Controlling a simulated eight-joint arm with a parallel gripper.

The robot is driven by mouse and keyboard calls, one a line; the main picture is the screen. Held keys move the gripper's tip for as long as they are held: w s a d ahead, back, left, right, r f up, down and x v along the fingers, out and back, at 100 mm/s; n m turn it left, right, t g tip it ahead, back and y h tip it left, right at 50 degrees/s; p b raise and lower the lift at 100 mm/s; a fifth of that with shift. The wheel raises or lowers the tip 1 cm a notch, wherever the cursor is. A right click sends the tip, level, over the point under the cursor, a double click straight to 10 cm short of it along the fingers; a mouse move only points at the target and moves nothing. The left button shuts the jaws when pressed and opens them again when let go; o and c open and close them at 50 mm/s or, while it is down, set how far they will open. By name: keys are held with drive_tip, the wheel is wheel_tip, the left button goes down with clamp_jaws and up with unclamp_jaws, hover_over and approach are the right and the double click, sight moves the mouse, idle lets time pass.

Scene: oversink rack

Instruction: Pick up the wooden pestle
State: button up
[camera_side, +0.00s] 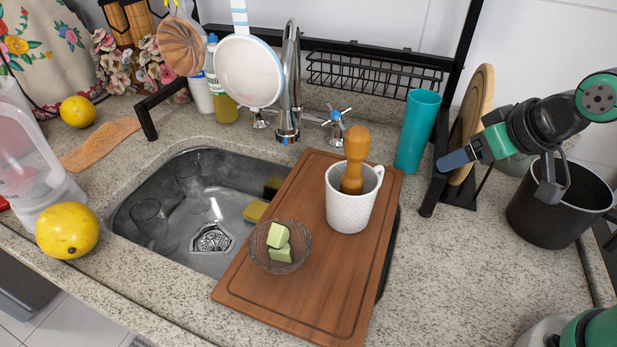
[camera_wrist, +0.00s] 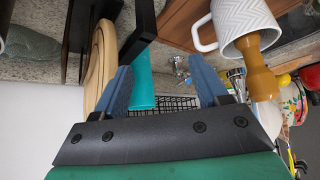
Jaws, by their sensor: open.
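The wooden pestle (camera_side: 356,148) stands in a white textured mug (camera_side: 347,212), its rounded knob above the rim and its lower end hidden inside. The mug stands on a brown wooden cutting board (camera_side: 318,300). In the wrist view the pestle (camera_wrist: 259,72) sticks out of the mug (camera_wrist: 240,18) at the upper right, outside the space between my fingers. My gripper (camera_side: 455,160) is to the right of the mug, beside the black rack post and apart from the pestle. In the wrist view my gripper's (camera_wrist: 163,68) two blue fingers are spread, with nothing held between them.
A teal cup (camera_side: 417,132) stands between the mug and my gripper. The black rack post (camera_side: 446,135) and round wooden boards (camera_side: 474,112) are close to my gripper. A glass bowl (camera_side: 280,256) with green pieces sits on the cutting board. The sink (camera_side: 180,225) is to the left.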

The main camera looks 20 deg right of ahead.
drive_tip(key=shift+o, duration=1)
drive_tip(key=shift+r, duration=0.1)
wheel_tip(320, 180, up, 9)
drive_tip(key=n+g+y, duration=0.1)
drive_tip(key=n+g, duration=0.2)
hover_over(353, 147)
drive_tip(key=d, duration=0.2)
drive_tip(key=f, duration=0.4)
drive_tip(key=shift+s+a, duration=0.15)
drive_tip(key=shift+s, duration=0.1)
drive_tip(key=shift+f, duration=0.6)
drive_tip(key=shift+x, duration=2.7)
drive_tip(key=shift+w, duration=0.1)
